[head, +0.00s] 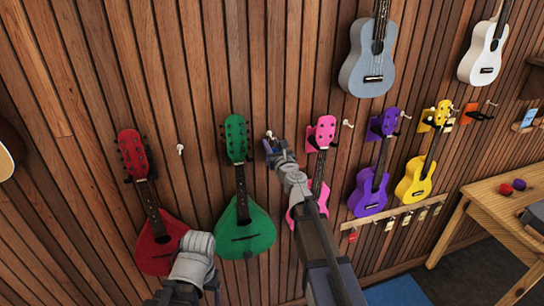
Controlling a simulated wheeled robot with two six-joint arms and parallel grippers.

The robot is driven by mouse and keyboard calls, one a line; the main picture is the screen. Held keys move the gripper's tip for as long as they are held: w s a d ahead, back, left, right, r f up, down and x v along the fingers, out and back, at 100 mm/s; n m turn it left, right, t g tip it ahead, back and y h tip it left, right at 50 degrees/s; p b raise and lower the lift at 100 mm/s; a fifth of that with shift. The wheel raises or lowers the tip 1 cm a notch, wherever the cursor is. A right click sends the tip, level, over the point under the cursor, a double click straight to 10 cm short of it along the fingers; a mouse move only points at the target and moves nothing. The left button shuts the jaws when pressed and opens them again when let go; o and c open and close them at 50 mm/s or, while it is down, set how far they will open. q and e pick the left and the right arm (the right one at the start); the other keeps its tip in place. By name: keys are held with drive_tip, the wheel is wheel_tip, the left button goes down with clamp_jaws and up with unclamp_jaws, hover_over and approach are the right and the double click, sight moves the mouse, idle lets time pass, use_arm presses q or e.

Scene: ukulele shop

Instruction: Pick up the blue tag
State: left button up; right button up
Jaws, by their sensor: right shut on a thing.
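A small blue tag (270,147) is at the wall, between the green and pink instruments, just below a white hook (269,134). My right gripper (273,148) is at the tag and shut on it; the fingers cover much of it. I cannot tell whether the tag still touches the hook. My left arm shows only as a grey joint in front of the red instrument; its gripper is not in view.
A red (155,215), a green (243,230), a pink (293,216), a purple (369,195) and a yellow ukulele (413,187) hang on the slatted wall. A rail (397,214) with small tags is lower right. A wooden table (480,197) stands right.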

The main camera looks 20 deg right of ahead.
clamp_jaws()
use_arm(q)
drive_tip(key=shift+r, duration=0.2)
use_arm(e)
drive_tip(key=shift+r, duration=0.15)
